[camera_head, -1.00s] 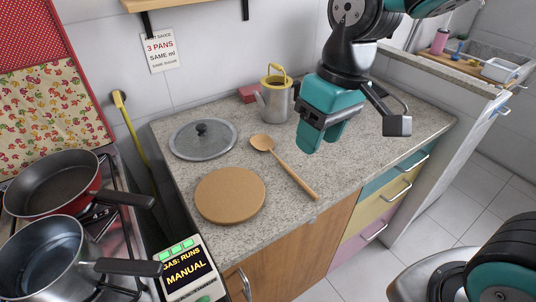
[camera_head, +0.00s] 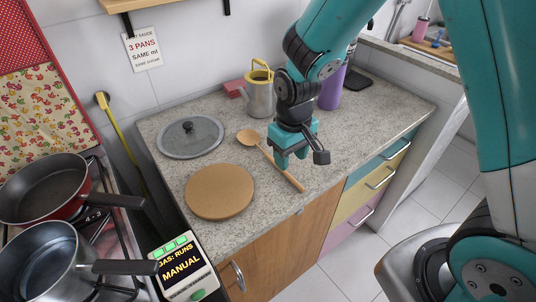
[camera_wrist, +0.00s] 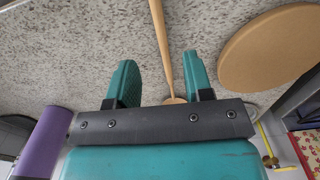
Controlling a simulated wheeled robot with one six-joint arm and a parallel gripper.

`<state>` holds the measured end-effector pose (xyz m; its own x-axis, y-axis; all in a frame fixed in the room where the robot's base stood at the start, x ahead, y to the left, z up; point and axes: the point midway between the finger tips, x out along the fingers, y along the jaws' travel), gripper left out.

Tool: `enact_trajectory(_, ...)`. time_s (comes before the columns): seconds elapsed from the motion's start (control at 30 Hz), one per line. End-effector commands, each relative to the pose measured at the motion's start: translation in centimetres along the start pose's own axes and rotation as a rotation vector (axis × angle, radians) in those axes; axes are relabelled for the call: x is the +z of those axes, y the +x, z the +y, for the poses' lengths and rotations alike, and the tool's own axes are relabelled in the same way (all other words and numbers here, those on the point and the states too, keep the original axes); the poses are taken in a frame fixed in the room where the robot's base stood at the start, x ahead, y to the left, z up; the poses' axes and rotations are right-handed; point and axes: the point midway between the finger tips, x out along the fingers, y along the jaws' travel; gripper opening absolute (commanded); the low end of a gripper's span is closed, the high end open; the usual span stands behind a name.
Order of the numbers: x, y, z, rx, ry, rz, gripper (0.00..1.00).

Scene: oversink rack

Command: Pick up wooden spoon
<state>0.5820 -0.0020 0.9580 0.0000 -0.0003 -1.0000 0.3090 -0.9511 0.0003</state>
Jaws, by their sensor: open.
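The wooden spoon (camera_head: 249,138) lies on the speckled counter, its round head toward the back wall and its handle slanting to the front right. My gripper (camera_head: 291,160) is over the handle and hides part of it. In the wrist view my gripper's two teal fingers (camera_wrist: 160,68) are apart. The spoon's handle (camera_wrist: 161,40) runs through the gap between them, nearer the right finger, and its head is mostly hidden behind the gripper's bar. I cannot tell how far the fingertips are above the counter.
A round cork board (camera_head: 220,192) lies left of the spoon. A glass lid (camera_head: 190,138), a watering can (camera_head: 259,96) and a purple bottle (camera_head: 332,90) stand farther back. Two pans (camera_head: 42,188) sit on the stove at left. The counter's right part (camera_head: 390,115) is clear.

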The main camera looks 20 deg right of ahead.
Motion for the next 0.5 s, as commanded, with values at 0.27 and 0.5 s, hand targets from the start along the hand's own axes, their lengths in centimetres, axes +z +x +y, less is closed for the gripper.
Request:
enact_trajectory(0.27,-0.3,3.1,-0.2,-0.001,0.000,-0.006,0.47)
enact_trajectory(0.5,-0.4,5.3,-0.2,0.000,0.000,0.000,0.47)
